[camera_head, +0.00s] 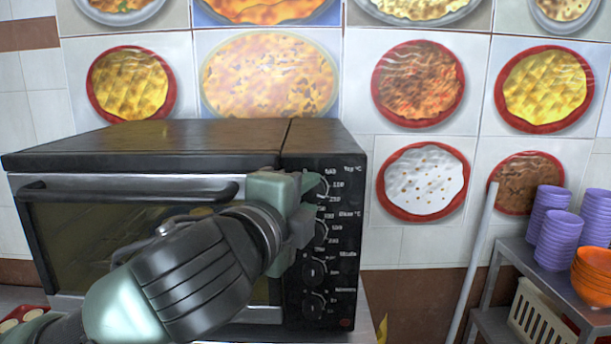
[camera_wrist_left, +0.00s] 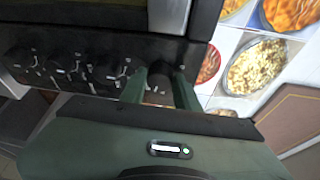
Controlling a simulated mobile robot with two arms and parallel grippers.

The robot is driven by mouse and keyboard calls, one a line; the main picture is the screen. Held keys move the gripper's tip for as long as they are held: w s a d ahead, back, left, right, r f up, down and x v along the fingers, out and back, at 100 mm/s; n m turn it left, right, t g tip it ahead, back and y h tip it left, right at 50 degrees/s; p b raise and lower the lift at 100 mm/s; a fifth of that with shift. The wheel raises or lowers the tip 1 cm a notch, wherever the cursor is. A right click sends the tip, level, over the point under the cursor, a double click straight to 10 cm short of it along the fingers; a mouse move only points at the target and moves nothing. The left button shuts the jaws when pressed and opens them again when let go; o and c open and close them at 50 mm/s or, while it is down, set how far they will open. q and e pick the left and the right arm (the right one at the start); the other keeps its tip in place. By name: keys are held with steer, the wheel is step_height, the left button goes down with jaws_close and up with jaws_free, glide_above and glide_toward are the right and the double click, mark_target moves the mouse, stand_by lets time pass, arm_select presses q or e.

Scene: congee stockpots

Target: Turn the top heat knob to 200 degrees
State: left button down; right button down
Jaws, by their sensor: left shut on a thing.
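A black toaster oven (camera_head: 140,140) has a column of several knobs on its right-hand panel. The top heat knob (camera_head: 321,188) is at the top of that column, partly hidden by my left gripper (camera_head: 312,187). In the left wrist view, my gripper (camera_wrist_left: 162,90) has its green fingers on either side of the dark top knob (camera_wrist_left: 159,91), shut on it. The knob's pointer is hidden, so its setting cannot be read. Temperature marks show beside the knob in the head view. My right gripper is not in view.
Below the top knob are the second knob (camera_head: 320,231) and further knobs (camera_head: 314,270). The oven's door handle (camera_head: 125,190) is left of my gripper. At right, a metal shelf (camera_head: 535,265) holds purple bowls (camera_head: 552,228) and orange bowls (camera_head: 594,270). A pale pole (camera_head: 474,265) leans on the wall.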

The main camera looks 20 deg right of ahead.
arm_select(q)
steer(key=shift+r+m+y+p, duration=0.2)
steer(key=shift+m+y+p, duration=0.2)
steer(key=shift+m+p, duration=0.7)
steer(key=c, duration=1)
jaws_free()
steer(key=shift+c, duration=0.2)
steer(key=shift+f, duration=0.1)
steer(key=shift+s+a, duration=0.15)
steer(key=shift+s, duration=0.1)
steer(key=b+v, duration=0.3)
steer(key=v, duration=0.8)
steer(key=shift+r+b, duration=0.25)
steer(key=shift+b, duration=0.15)
